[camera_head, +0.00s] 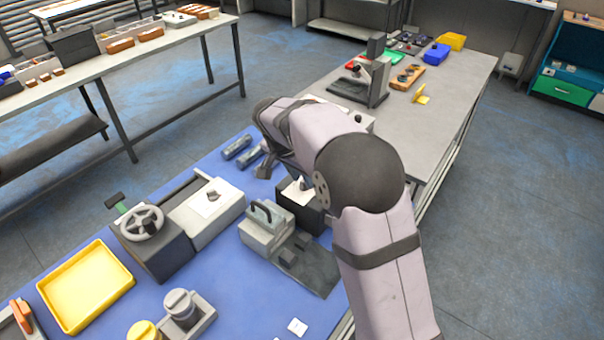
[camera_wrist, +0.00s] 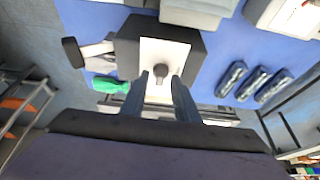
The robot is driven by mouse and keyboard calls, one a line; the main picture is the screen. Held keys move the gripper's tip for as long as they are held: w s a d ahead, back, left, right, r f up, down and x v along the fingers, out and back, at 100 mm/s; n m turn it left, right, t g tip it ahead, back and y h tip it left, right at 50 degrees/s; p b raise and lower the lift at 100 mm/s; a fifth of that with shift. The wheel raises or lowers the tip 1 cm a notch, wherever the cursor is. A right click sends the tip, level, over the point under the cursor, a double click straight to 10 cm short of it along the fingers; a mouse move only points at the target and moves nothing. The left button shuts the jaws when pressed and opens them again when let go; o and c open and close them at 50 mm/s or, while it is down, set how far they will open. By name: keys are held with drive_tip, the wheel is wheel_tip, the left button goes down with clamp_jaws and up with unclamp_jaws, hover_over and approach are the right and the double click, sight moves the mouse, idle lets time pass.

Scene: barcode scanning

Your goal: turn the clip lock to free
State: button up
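A dark block with a white top plate and a small grey knob, most likely the clip lock (camera_wrist: 127,45), shows at the upper middle of the wrist view. In the head view the block (camera_head: 313,221) is partly covered by my arm. My gripper (camera_wrist: 161,77) is open, with one finger on each side of the knob (camera_wrist: 160,70) in the picture. I cannot tell whether the fingers touch the knob. No label on the lock's position can be read.
A grey box with a handle (camera_head: 265,229) stands close to the lock. Dark cylinders (camera_wrist: 250,82) lie on its other side. A green-handled tool (camera_wrist: 106,84) and a black-headed tool (camera_wrist: 71,51) lie left in the wrist view. A yellow tray (camera_head: 88,284) is farther off.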

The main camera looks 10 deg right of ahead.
clamp_jaws()
drive_tip(key=shift+n, duration=0.3)
drive_tip(key=shift+d+n+t+y+b, duration=0.15)
drive_tip(key=shift+n+t+y+b, duration=0.3)
drive_tip(key=shift+n+b, duration=0.6)
drive_tip(key=n, duration=0.1)
drive_tip(key=n+y, duration=0.1)
drive_tip(key=n, duration=0.2)
drive_tip(key=shift+s+d+n+t+y+p, duration=0.1)
drive_tip(key=shift+d+n+t+y+p, duration=0.15)
drive_tip(key=shift+n+y+p, duration=0.1)
drive_tip(key=n+y, duration=0.1)
drive_tip(key=n, duration=0.1)
drive_tip(key=n+y, duration=0.1)
drive_tip(key=n, duration=0.2)
drive_tip(key=shift+d, duration=0.2)
drive_tip(key=n+y+b, duration=0.1)
drive_tip(key=n, duration=0.1)
drive_tip(key=n+g+b, duration=0.1)
drive_tip(key=n, duration=0.2)
drive_tip(key=shift+w+d+y, duration=0.15)
drive_tip(key=shift+w+y, duration=0.05)
drive_tip(key=shift+y, duration=0.2)
drive_tip(key=shift+n, duration=0.4)
